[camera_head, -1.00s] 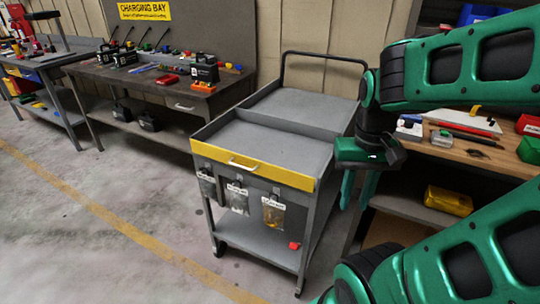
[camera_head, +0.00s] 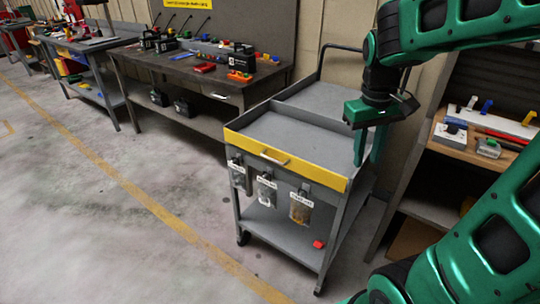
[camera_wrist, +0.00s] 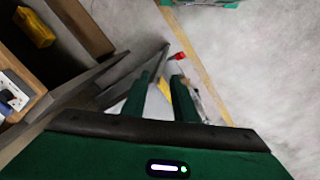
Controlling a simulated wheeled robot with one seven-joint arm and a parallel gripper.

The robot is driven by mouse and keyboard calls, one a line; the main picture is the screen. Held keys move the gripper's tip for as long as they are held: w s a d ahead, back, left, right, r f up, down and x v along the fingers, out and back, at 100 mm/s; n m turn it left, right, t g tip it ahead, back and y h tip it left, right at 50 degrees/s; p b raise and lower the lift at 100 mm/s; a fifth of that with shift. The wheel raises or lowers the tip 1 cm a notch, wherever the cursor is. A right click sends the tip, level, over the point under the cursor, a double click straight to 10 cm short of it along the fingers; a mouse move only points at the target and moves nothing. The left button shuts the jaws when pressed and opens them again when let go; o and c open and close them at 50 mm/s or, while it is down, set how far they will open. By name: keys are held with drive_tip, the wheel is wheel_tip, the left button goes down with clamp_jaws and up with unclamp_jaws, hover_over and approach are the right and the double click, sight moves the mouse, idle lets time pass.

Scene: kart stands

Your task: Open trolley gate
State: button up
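The grey trolley (camera_head: 290,138) stands in the middle of the head view. Its gate is the yellow front panel (camera_head: 325,173) with a pale bar handle (camera_head: 274,158). The panel stands upright across the front edge and looks closed. My gripper (camera_head: 367,148) points down at the trolley's right side, behind and to the right of the gate, apart from the handle. In the wrist view my gripper (camera_wrist: 160,98) has its two green fingers apart with nothing held. A yellow strip, probably the gate (camera_wrist: 163,88), shows beyond and between them. Its handle is not clear there.
Labelled pouches (camera_head: 301,207) hang below the gate, and a red item (camera_head: 318,244) lies on the lower shelf. A wooden workbench (camera_head: 468,148) stands close on the right. A dark bench (camera_head: 185,68) is behind left. Floor at front left is clear.

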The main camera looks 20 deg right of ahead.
drive_tip(key=w+a+n, duration=0.2)
drive_tip(key=w+a, duration=0.2)
drive_tip(key=w, duration=0.3)
drive_tip(key=w+a+n, duration=0.3)
drive_tip(key=w+a, duration=0.1)
drive_tip(key=w, duration=0.3)
drive_tip(key=n+t, duration=0.1)
drive_tip(key=n, duration=0.3)
approach(272, 154)
drive_tip(key=s+a+r, duration=0.2)
drive_tip(key=s+r, duration=0.2)
drive_tip(key=s, duration=0.1)
drive_tip(key=shift+h, duration=0.3)
drive_tip(key=f, duration=0.3)
drive_tip(key=w+d+f, duration=0.1)
drive_tip(key=f, duration=0.6)
drive_tip(key=shift+w+d+f, duration=0.1)
drive_tip(key=shift+w+d, duration=0.1)
drive_tip(key=shift+d, duration=0.05)
